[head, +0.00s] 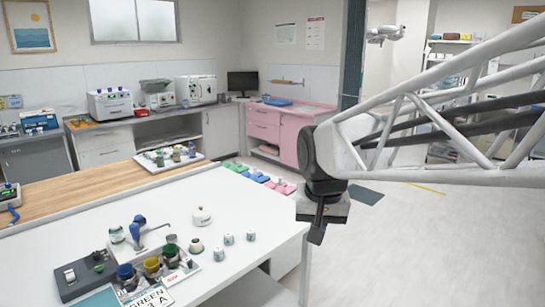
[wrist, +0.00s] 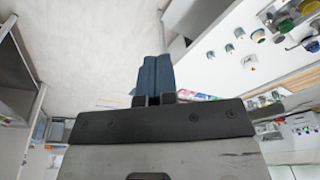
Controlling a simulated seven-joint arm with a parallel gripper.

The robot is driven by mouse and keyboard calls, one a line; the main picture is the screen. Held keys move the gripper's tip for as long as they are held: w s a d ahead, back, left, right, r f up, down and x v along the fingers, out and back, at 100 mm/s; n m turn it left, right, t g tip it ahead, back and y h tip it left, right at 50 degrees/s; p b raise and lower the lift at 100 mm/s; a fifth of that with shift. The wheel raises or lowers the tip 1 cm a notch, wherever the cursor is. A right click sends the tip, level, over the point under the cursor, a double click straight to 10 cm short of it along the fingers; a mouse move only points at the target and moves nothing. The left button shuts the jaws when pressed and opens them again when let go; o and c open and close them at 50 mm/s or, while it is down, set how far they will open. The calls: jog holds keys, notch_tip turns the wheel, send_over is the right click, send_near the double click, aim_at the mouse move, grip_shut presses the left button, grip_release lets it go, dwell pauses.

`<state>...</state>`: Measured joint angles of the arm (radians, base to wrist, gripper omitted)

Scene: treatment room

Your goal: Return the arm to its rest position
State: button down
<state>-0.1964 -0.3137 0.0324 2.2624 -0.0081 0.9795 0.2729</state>
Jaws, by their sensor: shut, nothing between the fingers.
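My gripper (head: 317,232) hangs at the end of my arm in the head view, just past the right edge of the white table (head: 225,200). In the wrist view, the two blue-grey fingers of my gripper (wrist: 156,62) lie side by side with nothing between them. It is shut and empty. The white lattice arm link reaches in from the right of the head view. Below and around the fingers the wrist view shows pale floor (wrist: 100,60), with the white table (wrist: 215,80) to the right.
On the table stand a white round pot (head: 201,217), several small white jars (head: 228,239), a blue-topped dispenser (head: 139,228) and a rack of coloured cups (head: 152,265). A pink cabinet (head: 275,125) stands behind. The floor (head: 420,250) right of the table is open.

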jog(key=s+d+f, duration=0.3)
jog(key=s+d, duration=0.1)
jog(key=s, duration=0.4)
jog(key=s+d+f, duration=0.3)
jog(key=s+d, duration=0.2)
jog(key=s, duration=0.4)
jog(key=shift+d+f+n+t+h, duration=0.25)
jog(key=shift+f+n+t+h, duration=0.05)
